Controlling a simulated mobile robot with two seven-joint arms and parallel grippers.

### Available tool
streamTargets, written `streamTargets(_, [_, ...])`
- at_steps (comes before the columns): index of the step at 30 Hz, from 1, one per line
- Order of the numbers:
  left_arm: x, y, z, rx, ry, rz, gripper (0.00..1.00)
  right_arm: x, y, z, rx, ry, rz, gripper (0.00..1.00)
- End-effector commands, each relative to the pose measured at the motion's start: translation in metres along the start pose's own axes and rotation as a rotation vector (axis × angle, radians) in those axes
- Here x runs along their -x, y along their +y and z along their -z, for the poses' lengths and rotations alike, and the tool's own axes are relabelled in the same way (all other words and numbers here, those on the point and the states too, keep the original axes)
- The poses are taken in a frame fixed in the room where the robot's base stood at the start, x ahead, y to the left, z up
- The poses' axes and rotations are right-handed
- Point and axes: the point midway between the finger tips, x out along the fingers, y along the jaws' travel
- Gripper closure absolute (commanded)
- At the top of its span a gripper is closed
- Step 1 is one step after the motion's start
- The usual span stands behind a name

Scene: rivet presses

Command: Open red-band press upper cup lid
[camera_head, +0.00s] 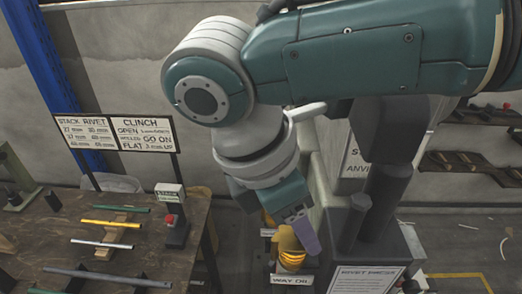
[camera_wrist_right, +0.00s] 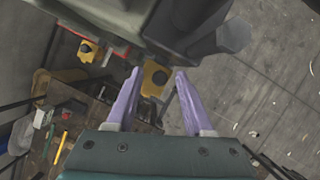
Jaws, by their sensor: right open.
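I cannot make out a red band or an upper cup lid; my arm hides the press's upper part in the head view. My left gripper is not in view.
The yellow can (camera_head: 290,252) stands behind a "WAY DIL" label (camera_head: 291,280). A workbench (camera_head: 60,228) at left holds several rods, stands and a red-button box (camera_head: 176,225). Sign boards (camera_head: 117,133) rise behind it. Wall shelves (camera_head: 470,168) are at right; open floor lies below them.

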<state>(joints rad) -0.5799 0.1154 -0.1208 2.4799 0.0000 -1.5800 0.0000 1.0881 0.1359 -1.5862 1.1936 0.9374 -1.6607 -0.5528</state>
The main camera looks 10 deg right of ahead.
Motion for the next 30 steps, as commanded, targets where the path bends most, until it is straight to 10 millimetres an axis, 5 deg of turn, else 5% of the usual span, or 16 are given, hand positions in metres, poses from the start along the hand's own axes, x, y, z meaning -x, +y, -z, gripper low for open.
streamTargets(3, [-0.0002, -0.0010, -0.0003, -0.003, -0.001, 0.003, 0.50, 0.0001, 0.0000, 0.0001, 0.000, 0.000, 0.000, 0.49])
streamTargets(17, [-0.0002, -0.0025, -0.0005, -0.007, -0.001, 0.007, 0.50, 0.0006, 0.0000, 0.0001, 0.000, 0.000, 0.000, 1.00])
streamTargets(30, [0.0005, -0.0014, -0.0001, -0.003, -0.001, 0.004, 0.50, 0.0011, 0.0000, -0.0001, 0.005, 0.001, -0.001, 1.00])
